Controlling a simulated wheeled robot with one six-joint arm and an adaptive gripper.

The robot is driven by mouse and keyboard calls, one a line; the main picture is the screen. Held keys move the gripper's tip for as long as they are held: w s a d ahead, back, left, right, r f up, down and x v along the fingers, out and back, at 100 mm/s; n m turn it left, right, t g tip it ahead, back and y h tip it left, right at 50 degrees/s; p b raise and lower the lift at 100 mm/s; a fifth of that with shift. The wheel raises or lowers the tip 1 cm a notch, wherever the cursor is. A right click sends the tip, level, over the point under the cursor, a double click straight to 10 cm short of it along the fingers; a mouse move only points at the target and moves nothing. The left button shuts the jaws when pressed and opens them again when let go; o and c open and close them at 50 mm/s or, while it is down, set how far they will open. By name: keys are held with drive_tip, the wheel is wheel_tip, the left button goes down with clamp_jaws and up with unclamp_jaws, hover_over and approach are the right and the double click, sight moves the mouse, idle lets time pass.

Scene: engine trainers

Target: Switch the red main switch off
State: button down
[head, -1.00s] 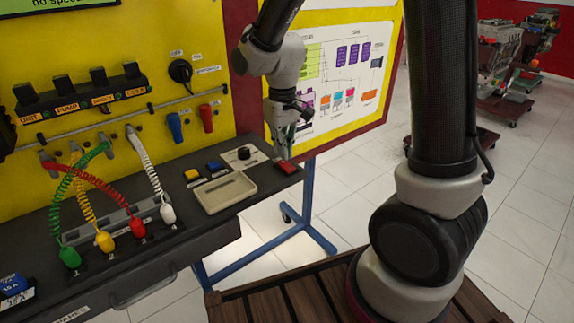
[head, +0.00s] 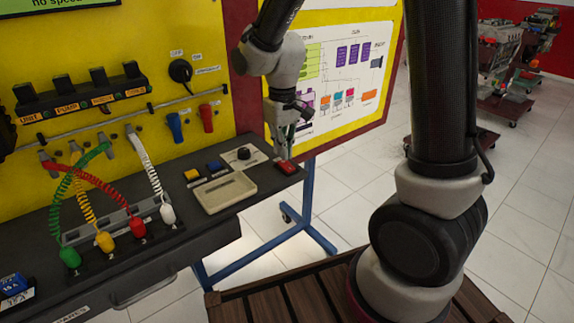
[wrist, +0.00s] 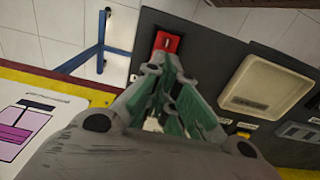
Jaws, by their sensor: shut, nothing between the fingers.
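The red main switch (head: 286,167) is a small red rocker in a dark housing near the right end of the dark bench top. In the wrist view the red switch (wrist: 166,42) lies just past my fingertips, partly hidden by them. My gripper (head: 285,156) points down over the switch in the head view. Its fingers are shut and empty, with the tips at or just above the switch. I cannot tell whether they touch it. In the wrist view my gripper (wrist: 163,62) shows green-grey fingers closed together. The rocker's position cannot be told.
A beige tray (head: 241,199) lies left of the switch, with a black knob (head: 244,153) and yellow and blue buttons (head: 214,166) behind it. Coiled leads with coloured plugs (head: 137,227) stand further left. A yellow panel with a diagram (head: 345,70) rises behind my gripper.

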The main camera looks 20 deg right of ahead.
sight(293, 169)
drive_tip(key=shift+f, duration=1.15)
idle(0.5)
drive_tip(key=shift+r, duration=3.5)
drive_tip(key=s, duration=0.1)
drive_tip(key=s+d, duration=0.1)
drive_tip(key=s, duration=0.1)
drive_tip(key=shift+s+d+f+g, duration=0.2)
drive_tip(key=shift+d+g, duration=0.05)
drive_tip(key=shift+g, duration=0.15)
drive_tip(key=s+d+r+m+t, duration=0.3)
drive_tip(key=s+d+r+t, duration=0.2)
drive_tip(key=s+d+r, duration=0.6)
drive_tip(key=s+d, duration=0.2)
drive_tip(key=s, duration=0.2)
drive_tip(key=shift+s+d+r+m, duration=0.2)
drive_tip(key=shift+s+r+m, duration=0.1)
